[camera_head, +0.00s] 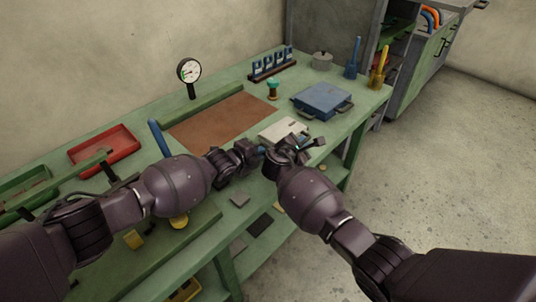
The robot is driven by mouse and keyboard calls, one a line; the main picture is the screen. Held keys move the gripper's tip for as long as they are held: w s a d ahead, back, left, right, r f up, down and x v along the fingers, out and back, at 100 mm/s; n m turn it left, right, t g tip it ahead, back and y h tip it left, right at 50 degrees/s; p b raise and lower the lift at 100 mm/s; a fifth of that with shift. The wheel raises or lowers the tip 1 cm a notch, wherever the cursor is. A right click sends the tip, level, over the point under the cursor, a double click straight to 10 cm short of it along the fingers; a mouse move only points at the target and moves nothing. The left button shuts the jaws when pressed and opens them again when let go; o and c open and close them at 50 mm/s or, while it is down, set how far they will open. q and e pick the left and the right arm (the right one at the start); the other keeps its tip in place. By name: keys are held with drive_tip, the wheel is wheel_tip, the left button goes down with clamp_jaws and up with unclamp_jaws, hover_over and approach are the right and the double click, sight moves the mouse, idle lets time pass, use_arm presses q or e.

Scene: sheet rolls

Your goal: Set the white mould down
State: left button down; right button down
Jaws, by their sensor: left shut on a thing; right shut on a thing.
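The white mould (284,129) is a flat pale block near the front edge of the green workbench (348,122), right of the brown mat. My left gripper (259,151) is shut at its near left side. My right gripper (299,143) is shut at its near right side. The grippers and wrists hide the mould's near edge and the places where they hold it. I cannot tell whether its underside touches the bench.
A blue mould (321,100) with dark handles sits just behind and right. A brown mat (224,120), a green spool (272,90), a dial gauge (189,72), a blue rack (271,66) and a red tray (104,149) are on the bench. Open floor lies right.

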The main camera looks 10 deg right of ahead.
use_arm(q)
drive_tip(key=shift+w+r, duration=0.15)
drive_tip(key=shift+w, duration=0.1)
use_arm(e)
drive_tip(key=shift+s+f, duration=0.1)
drive_tip(key=shift+f, duration=0.4)
use_arm(q)
drive_tip(key=c, duration=1.5)
unclamp_jaws()
drive_tip(key=shift+c, duration=0.2)
use_arm(e)
drive_tip(key=c, duration=1.5)
unclamp_jaws()
drive_tip(key=shift+f, duration=0.1)
use_arm(q)
drive_tip(key=o, duration=0.3)
drive_tip(key=shift+s+f, duration=0.15)
drive_tip(key=shift+f, duration=0.05)
use_arm(e)
drive_tip(key=o, duration=0.3)
use_arm(q)
drive_tip(key=shift+o, duration=0.2)
drive_tip(key=shift+s+f, duration=0.1)
drive_tip(key=shift+f, duration=0.05)
use_arm(e)
drive_tip(key=shift+o, duration=0.2)
drive_tip(key=shift+r, duration=0.2)
use_arm(q)
drive_tip(key=shift+s+f, duration=0.15)
drive_tip(key=shift+f, duration=0.05)
